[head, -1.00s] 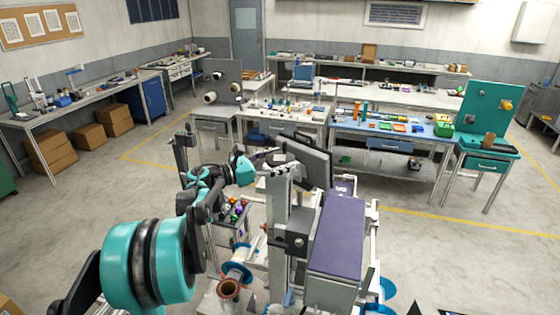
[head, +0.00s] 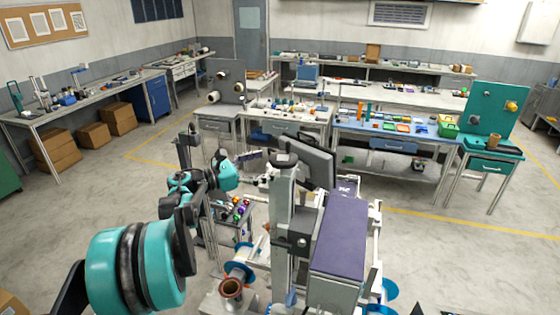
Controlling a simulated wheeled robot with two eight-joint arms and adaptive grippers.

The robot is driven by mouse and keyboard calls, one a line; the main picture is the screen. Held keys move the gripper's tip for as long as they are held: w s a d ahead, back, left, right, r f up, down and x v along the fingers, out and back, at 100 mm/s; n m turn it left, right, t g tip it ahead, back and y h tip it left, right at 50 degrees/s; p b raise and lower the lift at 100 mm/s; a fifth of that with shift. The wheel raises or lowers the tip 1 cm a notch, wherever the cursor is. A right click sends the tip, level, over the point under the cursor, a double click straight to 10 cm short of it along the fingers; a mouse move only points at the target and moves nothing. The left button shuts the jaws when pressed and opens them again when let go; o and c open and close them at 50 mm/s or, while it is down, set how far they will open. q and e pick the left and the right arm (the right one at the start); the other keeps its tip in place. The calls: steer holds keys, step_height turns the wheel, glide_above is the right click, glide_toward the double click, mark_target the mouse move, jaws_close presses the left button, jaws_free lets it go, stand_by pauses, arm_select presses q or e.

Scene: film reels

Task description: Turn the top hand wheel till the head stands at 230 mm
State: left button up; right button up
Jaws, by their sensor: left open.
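A grey upright column (head: 283,205) stands in the middle of the head view, part of a machine. No millimetre scale can be read. My left gripper (head: 252,158) is open, left of the column top and apart from it, with its fingers small and partly blurred against the bench behind. My right gripper is not in view.
A dark monitor (head: 312,162) stands just behind and right of the column top. A purple-topped box (head: 340,236) is to the right. A reel with blue flanges (head: 238,272) lies low at left. A small cart with coloured balls (head: 240,210) stands behind.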

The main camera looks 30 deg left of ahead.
arm_select(q)
steer(key=v, duration=0.6)
steer(key=shift+r, duration=0.1)
stand_by(0.3)
steer(key=w+d+r+n+t+y, duration=0.25)
steer(key=r+n+y, duration=0.35)
steer(key=n, duration=0.6)
steer(key=w+d+r+n+t+y, duration=0.1)
steer(key=d+r+n+t+y, duration=0.25)
steer(key=r+n+y, duration=0.55)
steer(key=s+d+f+n+g+h, duration=0.2)
steer(key=s+d+f+n+g, duration=0.3)
steer(key=s+d+f+n, duration=0.45)
steer(key=s+d+f+n+g+h, duration=0.2)
steer(key=s+d+f+n+g, duration=0.35)
steer(key=f, duration=0.75)
steer(key=s+d+f+n+g+h, duration=0.2)
steer(key=s+d+f+n+g, duration=0.2)
steer(key=s+d+f+n, duration=0.55)
steer(key=w+a+f+m+b, duration=0.1)
steer(key=f+b, duration=1.2)
steer(key=f, duration=0.1)
steer(key=w+a+f+m+b, duration=0.1)
steer(key=a+f+m+b, duration=0.1)
steer(key=f+b, duration=1.1)
steer(key=shift+w+f, duration=0.2)
steer(key=shift+f, duration=0.25)
